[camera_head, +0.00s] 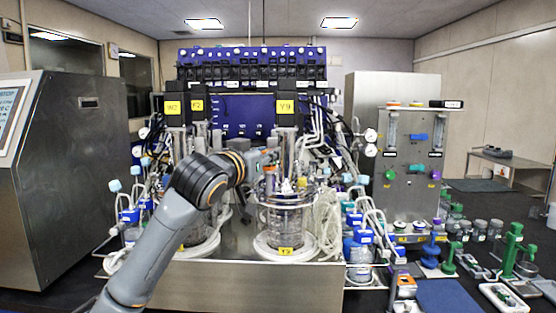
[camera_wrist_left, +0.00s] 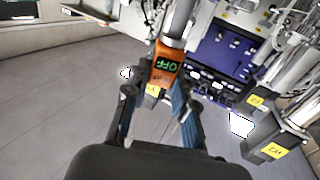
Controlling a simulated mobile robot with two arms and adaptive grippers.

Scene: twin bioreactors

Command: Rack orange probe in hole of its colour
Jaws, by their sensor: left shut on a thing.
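My left arm reaches in from the lower left in the head view, and its gripper (camera_head: 264,160) is at the front of the twin bioreactors, by the upper part of the right vessel (camera_head: 285,215). In the left wrist view the left gripper (camera_wrist_left: 158,88) is shut on the orange probe (camera_wrist_left: 168,72). The probe has an orange body with a dark display reading OFF in green, and a grey shaft beyond it. My right gripper is not in view. I cannot make out a hole of the probe's colour in either view.
A steel panel (camera_head: 410,160) with coloured knobs stands to the right. Blue-capped bottles (camera_head: 360,250), tubing and green stands (camera_head: 512,250) crowd the right bench. A large steel cabinet (camera_head: 75,180) stands at left. Metal columns and hoses crowd the space around the vessels.

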